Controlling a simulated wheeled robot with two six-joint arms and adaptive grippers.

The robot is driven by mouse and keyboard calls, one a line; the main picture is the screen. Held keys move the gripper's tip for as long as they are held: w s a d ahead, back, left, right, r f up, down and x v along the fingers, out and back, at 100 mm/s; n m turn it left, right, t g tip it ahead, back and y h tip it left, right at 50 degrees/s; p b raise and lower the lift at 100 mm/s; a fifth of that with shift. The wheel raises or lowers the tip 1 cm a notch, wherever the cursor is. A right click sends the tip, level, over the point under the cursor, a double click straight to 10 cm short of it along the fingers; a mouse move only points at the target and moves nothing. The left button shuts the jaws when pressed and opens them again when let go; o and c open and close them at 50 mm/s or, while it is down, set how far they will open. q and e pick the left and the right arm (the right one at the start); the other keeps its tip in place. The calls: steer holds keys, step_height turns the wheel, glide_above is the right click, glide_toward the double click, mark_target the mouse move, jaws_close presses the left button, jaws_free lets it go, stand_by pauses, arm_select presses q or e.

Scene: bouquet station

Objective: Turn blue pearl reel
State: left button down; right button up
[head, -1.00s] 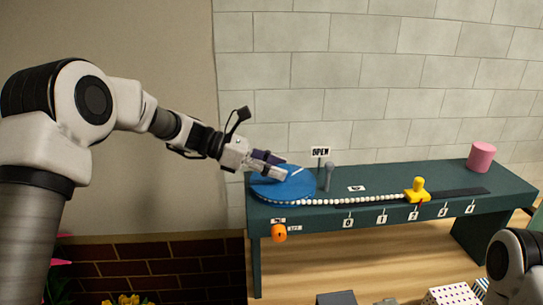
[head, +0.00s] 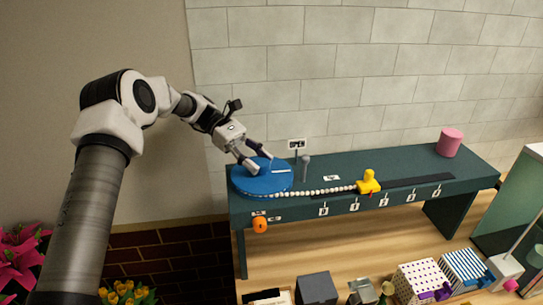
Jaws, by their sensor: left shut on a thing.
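The blue pearl reel (head: 247,186) is a flat blue disc with a white line on its top, at the left end of a dark green bench. A string of white pearls (head: 322,191) runs from its front edge right to a yellow slider (head: 368,182). The slider's red pointer stands between the second and third scale labels. My left gripper (head: 258,162) reaches down from the upper left, its fingers at the top of the reel. It is shut on a part of the reel; the fingers hide the exact grip. My right gripper is out of view.
A grey post (head: 305,168) and a small sign (head: 297,144) stand right of the reel. An orange knob (head: 260,225) is on the bench front. A pink cylinder (head: 449,142) stands at the far right. Several boxes, including a dark one (head: 317,288), are below.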

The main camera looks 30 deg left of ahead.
mark_target(260, 161)
arm_select(q)
steer(key=shift+s+d+f+g, duration=0.1)
steer(key=shift+f+g, duration=0.15)
steer(key=shift+g, duration=0.05)
steer(key=c, duration=0.9)
jaws_free()
steer(key=shift+o, duration=1.4)
steer(key=shift+d, duration=0.1)
steer(key=shift+d+r, duration=0.25)
steer(key=shift+a+r, duration=0.1)
steer(key=shift+r, duration=0.1)
steer(key=r, duration=0.9)
steer(key=shift+d+r, duration=0.2)
steer(key=shift+r, duration=0.15)
steer(key=shift+a+f, duration=0.1)
steer(key=shift+a, duration=0.05)
